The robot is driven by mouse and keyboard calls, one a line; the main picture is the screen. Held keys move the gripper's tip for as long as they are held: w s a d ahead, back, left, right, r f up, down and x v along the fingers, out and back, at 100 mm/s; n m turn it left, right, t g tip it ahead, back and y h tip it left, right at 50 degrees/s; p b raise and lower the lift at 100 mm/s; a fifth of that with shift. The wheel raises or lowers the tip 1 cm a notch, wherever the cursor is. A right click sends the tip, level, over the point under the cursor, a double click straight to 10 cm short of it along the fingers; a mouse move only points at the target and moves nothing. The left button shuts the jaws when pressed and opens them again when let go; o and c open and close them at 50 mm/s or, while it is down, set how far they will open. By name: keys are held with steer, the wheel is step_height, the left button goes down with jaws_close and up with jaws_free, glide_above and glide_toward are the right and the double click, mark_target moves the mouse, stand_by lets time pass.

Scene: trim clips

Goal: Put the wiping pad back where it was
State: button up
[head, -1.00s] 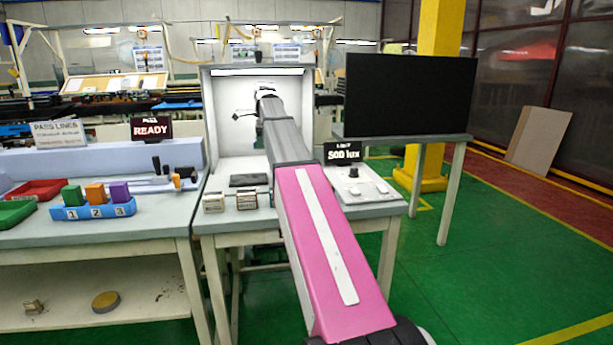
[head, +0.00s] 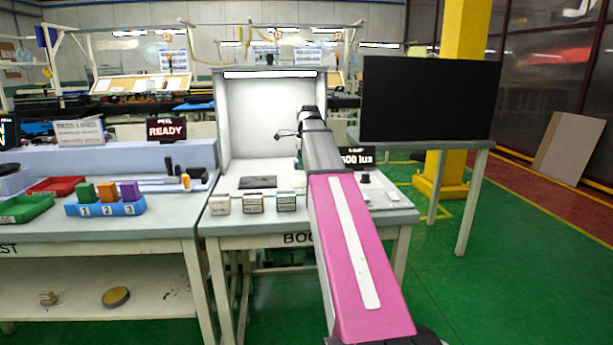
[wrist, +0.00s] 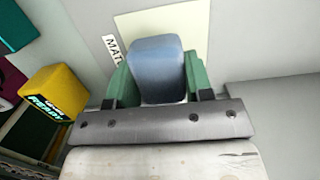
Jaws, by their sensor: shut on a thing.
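In the wrist view my gripper (wrist: 157,84) is shut on a blue-grey block with rounded edges (wrist: 158,62), which looks like the wiping pad. It sits between the two green fingers. Beyond it is a pale cream square (wrist: 190,22) on a light grey surface, with a partly hidden label starting "MAT" (wrist: 112,46). Whether the pad touches the square cannot be told. In the head view my arm reaches to the right side of the lit white booth (head: 270,115); my fingers and the pad cannot be made out there.
Several small boxes, including a white one (head: 220,204), line the booth table's front edge. A dark flat mat (head: 258,182) lies behind them. A lux sign (head: 357,158) and black knob (head: 365,178) are right of my arm. A yellow block (wrist: 55,92) shows in the wrist view.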

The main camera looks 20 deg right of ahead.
steer(key=shift+w+d+f, duration=0.1)
steer(key=shift+d+f, duration=0.55)
steer(key=shift+d, duration=0.15)
steer(key=shift+f, duration=1.85)
steer(key=o, duration=0.9)
steer(key=shift+f, duration=0.15)
steer(key=r, duration=0.4)
steer(key=d+r, duration=0.1)
steer(key=r, duration=0.7)
steer(key=shift+d+r, duration=0.15)
steer(key=shift+d, duration=0.05)
